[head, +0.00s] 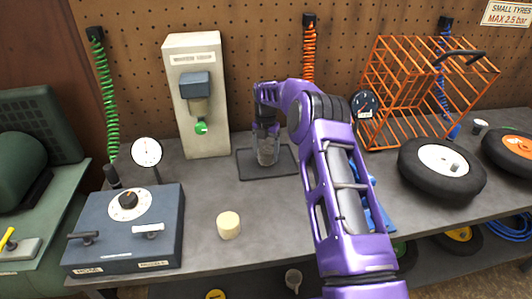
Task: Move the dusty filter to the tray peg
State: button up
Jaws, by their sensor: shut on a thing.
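My gripper (266,127) is at the back middle of the bench, pointing down. It is shut on a greyish cylinder, which I take to be the dusty filter (267,153). The filter is upright, over the dark flat tray (249,170). The tray's peg is hidden, and I cannot tell whether the filter is around it or touches the tray. A clean-looking cream cylinder (229,226) stands alone on the bench at the front, clear of my gripper.
A pale upright stand (206,128) with a blue-grey housing and green knob is left of the tray. A blue box (130,235) with a dial and levers is front left. An orange wire cage (420,85) and black-tyred wheels (442,170) are right. Bench around the cream cylinder is free.

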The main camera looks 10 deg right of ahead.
aim_at(266, 151)
jog(key=shift+f, duration=0.2)
jog(key=o, duration=1.4)
jog(key=shift+r, duration=0.1)
notch_tip(266, 151, up, 12)
jog(key=shift+r+p, duration=0.2)
jog(key=shift+p, duration=0.2)
